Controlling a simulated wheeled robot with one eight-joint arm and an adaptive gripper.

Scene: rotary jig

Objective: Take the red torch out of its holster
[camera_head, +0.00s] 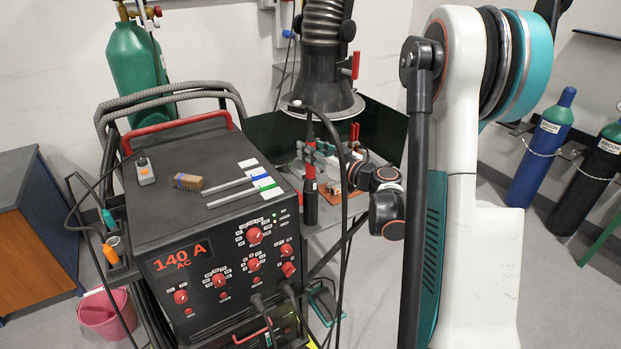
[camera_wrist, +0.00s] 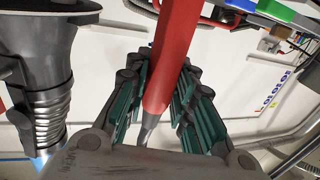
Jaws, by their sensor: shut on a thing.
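The red torch (camera_head: 311,168) stands about upright right of the welding machine, with a black cable at its top. A black cylinder (camera_head: 311,205) sits directly below its red part; I cannot tell whether this is the torch's end or its holster. My gripper (camera_head: 313,155) reaches in from the right and is shut around the torch. In the wrist view the red torch (camera_wrist: 172,60) runs between the teal finger pads of my gripper (camera_wrist: 163,78), with a narrow grey end near the palm.
The welding machine (camera_head: 205,230) stands close left, with a block and strips on top. A black fume hood (camera_head: 324,93) hangs above the bench. The torch cable (camera_head: 345,185) loops down beside my gripper. An orange handle (camera_head: 110,253) sits at the machine's left side.

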